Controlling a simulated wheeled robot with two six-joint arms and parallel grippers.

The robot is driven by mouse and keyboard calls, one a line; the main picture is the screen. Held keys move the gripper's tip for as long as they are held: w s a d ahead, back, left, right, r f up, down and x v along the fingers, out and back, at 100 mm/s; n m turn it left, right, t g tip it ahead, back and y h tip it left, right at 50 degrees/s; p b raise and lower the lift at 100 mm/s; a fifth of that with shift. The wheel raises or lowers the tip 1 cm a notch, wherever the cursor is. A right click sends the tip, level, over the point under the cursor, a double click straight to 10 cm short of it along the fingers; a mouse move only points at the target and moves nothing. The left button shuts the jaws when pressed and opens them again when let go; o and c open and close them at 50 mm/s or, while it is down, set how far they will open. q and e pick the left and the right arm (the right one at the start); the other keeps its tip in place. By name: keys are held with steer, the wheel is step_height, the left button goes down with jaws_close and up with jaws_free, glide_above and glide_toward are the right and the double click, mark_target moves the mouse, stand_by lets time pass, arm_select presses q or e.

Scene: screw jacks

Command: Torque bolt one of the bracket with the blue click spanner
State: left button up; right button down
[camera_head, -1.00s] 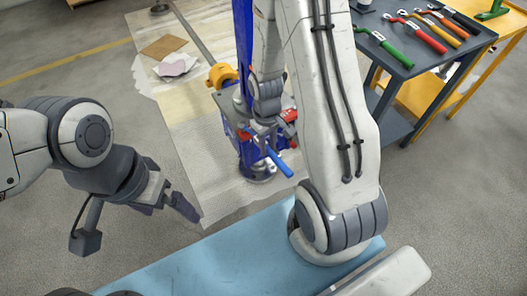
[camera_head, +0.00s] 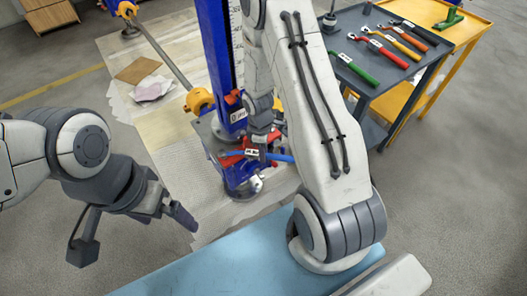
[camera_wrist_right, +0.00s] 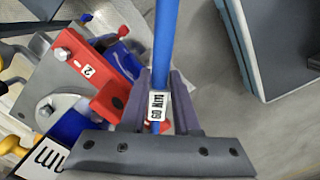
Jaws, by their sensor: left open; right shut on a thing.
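The blue click spanner (camera_head: 281,158) lies roughly level across the front of the blue screw jack (camera_head: 213,60). My right gripper (camera_wrist_right: 158,100) is shut on its blue shaft (camera_wrist_right: 164,45), around a small white label. I cannot make out bolt one or the spanner's head. My left gripper (camera_head: 182,213) is open and empty, left of the jack.
A grey cart (camera_head: 378,83) at the right carries several spanners with coloured handles, beside a yellow cart (camera_head: 465,30). A light blue surface (camera_head: 235,265) lies in front. A brown square (camera_head: 138,70) and crumpled cloth (camera_head: 153,88) lie on the floor sheet.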

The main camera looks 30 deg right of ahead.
steer(key=shift+s+d, duration=0.15)
steer(key=shift+f+b, duration=0.5)
steer(key=shift+f, duration=0.4)
stand_by(0.6)
steer(key=s+a+m+b, duration=0.3)
steer(key=s+a+m, duration=0.2)
steer(key=a+m, duration=0.5)
steer(key=shift+s+a, duration=0.25)
steer(key=shift+a, duration=0.1)
stand_by(1.4)
